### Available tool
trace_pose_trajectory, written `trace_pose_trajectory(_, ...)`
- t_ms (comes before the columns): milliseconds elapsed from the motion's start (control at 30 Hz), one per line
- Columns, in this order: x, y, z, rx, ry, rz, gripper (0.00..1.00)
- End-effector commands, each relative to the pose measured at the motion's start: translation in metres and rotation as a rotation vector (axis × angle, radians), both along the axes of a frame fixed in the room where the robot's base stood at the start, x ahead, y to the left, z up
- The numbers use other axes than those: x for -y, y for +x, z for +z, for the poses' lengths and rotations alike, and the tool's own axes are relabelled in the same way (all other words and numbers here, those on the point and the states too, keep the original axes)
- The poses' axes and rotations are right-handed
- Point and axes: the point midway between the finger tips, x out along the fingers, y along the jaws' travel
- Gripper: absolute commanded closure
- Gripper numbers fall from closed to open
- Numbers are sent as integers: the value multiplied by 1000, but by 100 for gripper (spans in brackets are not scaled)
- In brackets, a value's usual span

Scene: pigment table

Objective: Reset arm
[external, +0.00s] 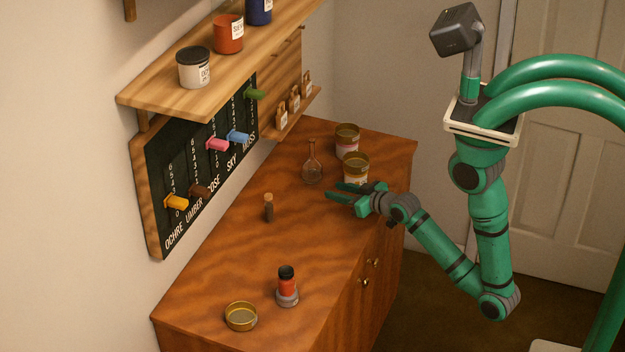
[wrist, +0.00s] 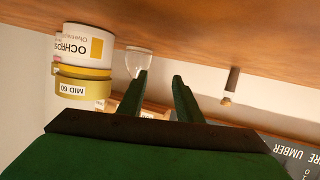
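My gripper (external: 345,193) is green and hangs over the right front edge of the wooden cabinet top, its fingers pointing left. In the wrist view its two fingers (wrist: 163,97) are spread apart with nothing between them. My arm is bent, with the elbow low in front of the cabinet. The glass flask (external: 312,170) stands beyond the fingers and also shows in the wrist view (wrist: 138,60), apart from them.
Two tins (external: 355,167) (external: 347,139) stand behind my gripper. A corked vial (external: 268,208), a red jar with black lid (external: 287,288) and a brass dish (external: 241,316) are on the cabinet top (external: 215,275). A board with coloured pegs (external: 160,180) and a shelf (external: 150,97) are on the wall.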

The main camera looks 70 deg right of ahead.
Motion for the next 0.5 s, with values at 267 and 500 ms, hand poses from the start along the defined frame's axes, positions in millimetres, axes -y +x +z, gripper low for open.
trace_pose_trajectory(267,-50,-60,-28,43,-45,74,68)
trace_pose_trajectory(500,-87,-112,-33,87,-75,148,68)
